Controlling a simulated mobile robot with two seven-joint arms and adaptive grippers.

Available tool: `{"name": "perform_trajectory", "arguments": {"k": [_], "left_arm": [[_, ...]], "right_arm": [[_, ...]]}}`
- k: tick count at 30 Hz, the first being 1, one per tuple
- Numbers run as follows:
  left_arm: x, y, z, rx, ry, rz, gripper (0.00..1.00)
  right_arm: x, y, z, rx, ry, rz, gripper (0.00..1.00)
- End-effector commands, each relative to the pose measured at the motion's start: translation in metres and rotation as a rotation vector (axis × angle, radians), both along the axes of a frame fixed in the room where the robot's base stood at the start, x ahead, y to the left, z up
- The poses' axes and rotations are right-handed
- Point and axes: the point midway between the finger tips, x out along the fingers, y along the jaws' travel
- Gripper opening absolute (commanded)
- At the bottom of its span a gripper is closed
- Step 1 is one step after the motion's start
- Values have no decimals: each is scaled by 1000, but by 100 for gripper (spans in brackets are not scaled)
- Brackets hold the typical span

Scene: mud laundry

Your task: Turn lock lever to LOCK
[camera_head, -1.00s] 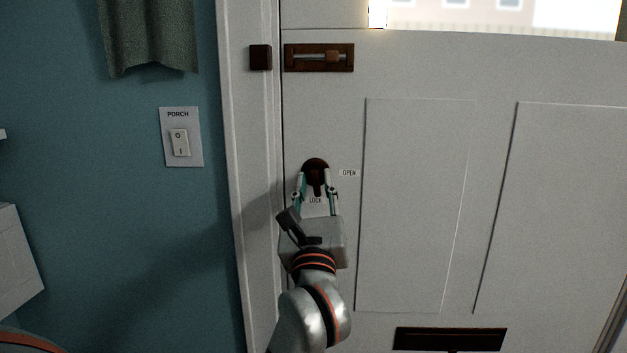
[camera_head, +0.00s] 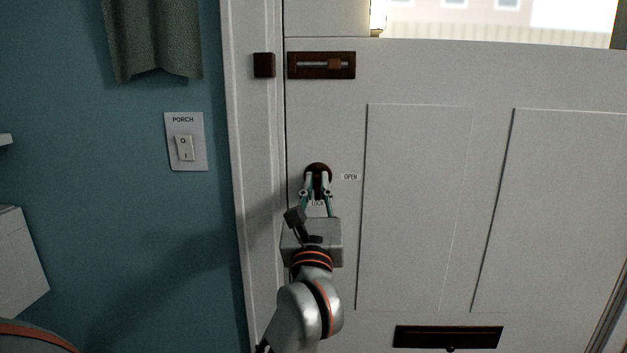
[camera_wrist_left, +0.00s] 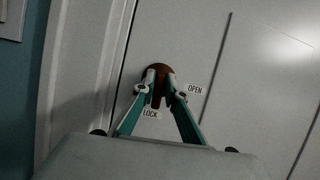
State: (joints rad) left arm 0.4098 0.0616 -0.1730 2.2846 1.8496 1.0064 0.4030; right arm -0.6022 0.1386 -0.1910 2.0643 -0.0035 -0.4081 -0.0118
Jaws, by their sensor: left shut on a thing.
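The lock lever sits on a dark red-brown round plate (camera_head: 317,167) on the white door. The lever (camera_wrist_left: 159,96) points down toward the LOCK label (camera_wrist_left: 150,114). The OPEN label (camera_head: 350,177) is to the right of the plate. My left gripper (camera_head: 318,182) comes up from below and is shut on the lever, with one finger on each side. The fingers cover part of the lever and of the LOCK label in the head view. My right gripper is not in view.
A slide bolt (camera_head: 321,65) is above the lock, with its dark keeper (camera_head: 264,65) on the frame. A mail slot (camera_head: 447,337) is low on the door. A PORCH light switch (camera_head: 185,147) is on the blue wall. The door panels are clear.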

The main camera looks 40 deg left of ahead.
Motion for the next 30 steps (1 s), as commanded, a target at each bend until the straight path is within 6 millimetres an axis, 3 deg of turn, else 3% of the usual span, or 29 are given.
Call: {"name": "perform_trajectory", "arguments": {"k": [1, 6, 14, 15, 17, 30], "left_arm": [[-2, 0, 7, 23, 7, 0, 0], [-1, 1, 3, 59, 34, 1, 0], [0, 1, 0, 60, 37, 1, 0], [0, 1, 0, 60, 37, 1, 14], [0, 1, 0, 60, 37, 1, 26], [-6, -3, -3, 57, 37, -1, 26]], "right_arm": [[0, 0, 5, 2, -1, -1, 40], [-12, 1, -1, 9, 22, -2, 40], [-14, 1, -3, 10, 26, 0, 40], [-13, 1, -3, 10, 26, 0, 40], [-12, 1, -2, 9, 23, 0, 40], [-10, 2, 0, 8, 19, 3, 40]]}}
